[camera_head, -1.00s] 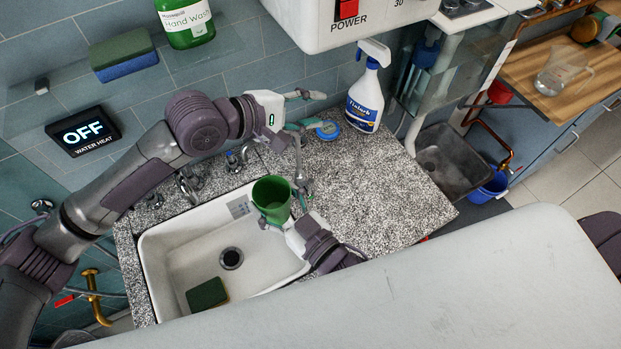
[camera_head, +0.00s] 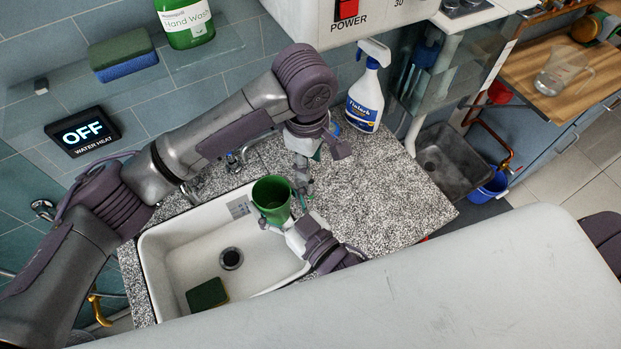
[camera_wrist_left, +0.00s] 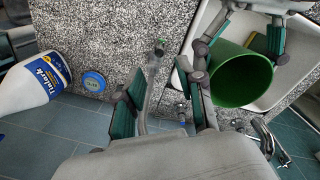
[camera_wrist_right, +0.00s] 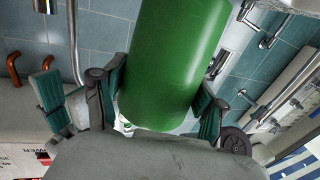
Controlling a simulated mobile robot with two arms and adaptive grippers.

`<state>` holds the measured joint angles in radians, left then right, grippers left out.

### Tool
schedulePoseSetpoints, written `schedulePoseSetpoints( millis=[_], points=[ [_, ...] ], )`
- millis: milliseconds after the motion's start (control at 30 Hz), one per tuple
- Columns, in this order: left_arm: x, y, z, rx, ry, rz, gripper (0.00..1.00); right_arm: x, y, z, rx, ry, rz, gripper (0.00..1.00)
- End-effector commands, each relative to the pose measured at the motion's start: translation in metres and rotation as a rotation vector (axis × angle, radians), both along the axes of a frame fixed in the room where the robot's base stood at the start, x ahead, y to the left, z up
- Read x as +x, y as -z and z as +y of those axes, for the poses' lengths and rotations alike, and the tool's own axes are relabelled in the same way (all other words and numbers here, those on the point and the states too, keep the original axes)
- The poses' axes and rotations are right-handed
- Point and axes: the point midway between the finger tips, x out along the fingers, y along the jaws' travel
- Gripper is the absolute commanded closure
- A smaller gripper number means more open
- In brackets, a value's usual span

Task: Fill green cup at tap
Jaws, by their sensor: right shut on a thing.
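The green cup (camera_head: 272,201) is held over the right part of the white sink (camera_head: 160,262), its open mouth facing up. My right gripper (camera_head: 287,222) is shut on it; the right wrist view shows the cup (camera_wrist_right: 172,60) between its teal pads. My left gripper (camera_head: 305,168) points down beside the tap (camera_head: 303,187), above and right of the cup. In the left wrist view my left gripper (camera_wrist_left: 158,85) is open, with the thin tap pipe (camera_wrist_left: 150,100) showing between its fingers. Contact with the tap cannot be told. No water stream is visible.
A green sponge (camera_head: 207,294) lies in the sink. A spray bottle (camera_head: 366,98) stands on the granite counter (camera_head: 380,185), with a blue round item (camera_wrist_left: 93,83) near it. The water heat display (camera_head: 82,131) reads OFF. A white heater box (camera_head: 320,25) hangs above.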

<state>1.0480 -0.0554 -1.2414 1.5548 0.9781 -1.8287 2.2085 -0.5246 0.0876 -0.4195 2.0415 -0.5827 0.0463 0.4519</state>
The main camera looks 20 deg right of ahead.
Motion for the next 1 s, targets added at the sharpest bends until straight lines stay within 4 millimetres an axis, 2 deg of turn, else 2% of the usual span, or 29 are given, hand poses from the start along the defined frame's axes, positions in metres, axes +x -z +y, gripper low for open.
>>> schedulePoseSetpoints(
  millis=[33,200,400,600,833,867,1000],
  points=[
    [0.0,0.012,0.0,0.003,-0.002,0.002,0.62,0.0,0.0,0.0,0.0,0.0,0.0,0.61],
    [0.002,0.046,-0.001,0.002,0.0,0.002,0.62,0.0,0.0,0.0,0.0,0.0,-0.001,0.61],
    [0.003,0.074,-0.003,0.0,0.0,0.001,0.62,0.0,0.0,0.0,0.0,0.0,0.0,0.61],
    [0.004,0.084,-0.003,-0.001,0.001,0.0,0.62,0.0,0.0,0.0,0.0,0.0,0.0,0.61],
    [0.004,0.085,-0.004,-0.001,0.001,0.0,0.62,0.0,0.0,0.0,0.0,0.0,0.0,0.61],
    [0.004,0.085,-0.004,-0.001,0.001,0.0,0.65,0.0,0.0,0.0,0.0,0.0,0.0,0.61],
    [0.004,0.084,-0.004,-0.002,0.001,-0.001,0.89,0.0,0.0,0.0,0.0,0.0,0.0,0.61]
  ],
)
